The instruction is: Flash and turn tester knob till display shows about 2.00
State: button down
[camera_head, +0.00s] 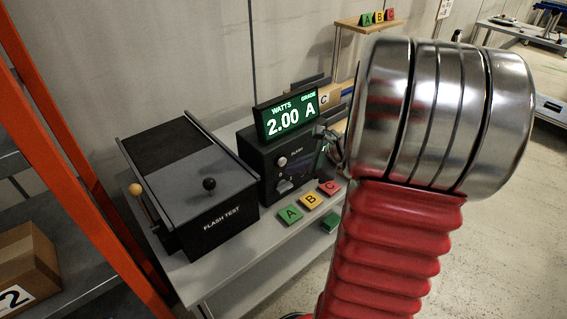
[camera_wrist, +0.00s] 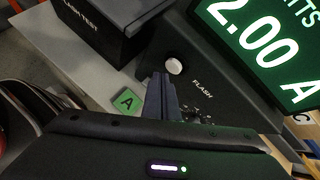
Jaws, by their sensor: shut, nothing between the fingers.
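The black tester (camera_head: 268,177) stands on the grey bench. Its green-lit display (camera_head: 287,114) reads 2.00 watts, grade A; the display (camera_wrist: 262,40) also fills the upper right of the wrist view. A pale round button (camera_wrist: 174,66) sits beside the FLASH label on the tester's front. Small pale dial marks (camera_wrist: 195,112) show below the label; the knob there is largely hidden by my gripper. My gripper (camera_wrist: 160,84) is shut and empty in front of the panel, below the button in the picture. I cannot tell whether it touches the panel or knob.
The black flash test box (camera_head: 205,205) with a black-knobbed handle stands left of the tester. A green A tile (camera_head: 291,214), yellow B tile (camera_head: 311,200) and red C tile (camera_head: 329,188) lie in front. An orange rack post (camera_head: 75,150) rises at left.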

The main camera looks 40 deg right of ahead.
jog(key=shift+s, duration=0.1)
jog(key=s, duration=0.4)
jog(key=shift+s, duration=0.4)
dwell(1.0)
